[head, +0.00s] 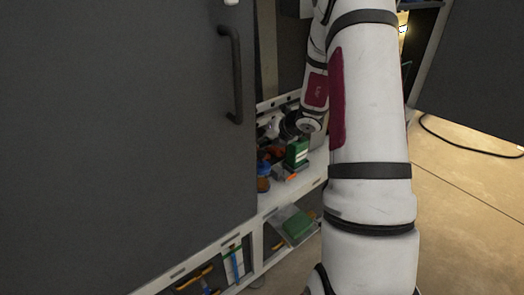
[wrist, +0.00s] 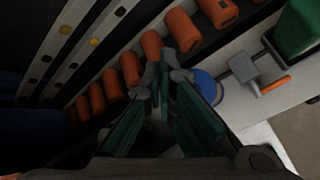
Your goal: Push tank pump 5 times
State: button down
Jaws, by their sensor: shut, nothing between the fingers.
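My gripper (wrist: 163,84) is shut and empty in the wrist view, its dark green fingers close together over the shelf, near a row of orange cylinders. In the head view my arm reaches past the grey door to the shelf, and my gripper is too small and dark there to make out. I cannot pick out the tank pump with certainty in either view. A blue round object (wrist: 204,88) lies just right of the fingers in the wrist view, partly hidden by them. A small blue object (head: 264,169) also shows on the shelf in the head view.
Orange cylinders (wrist: 182,29) line the shelf. A grey tool with an orange handle (wrist: 252,73) and a green box (wrist: 299,27) are at right; the green box also shows in the head view (head: 297,153). A large grey door (head: 120,130) fills the left. Open floor (head: 465,190) is at right.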

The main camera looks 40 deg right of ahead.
aim_at(264, 152)
jog(key=shift+r, duration=0.1)
notch_tip(264, 152, up, 5)
jog(key=p, duration=0.4)
jog(key=shift+p, duration=0.3)
dwell(1.8)
jog(key=shift+r+b, duration=1.1)
jog(key=shift+r, duration=0.7)
notch_tip(264, 152, down, 9)
jog(key=b, duration=0.8)
jog(key=shift+b, duration=0.4)
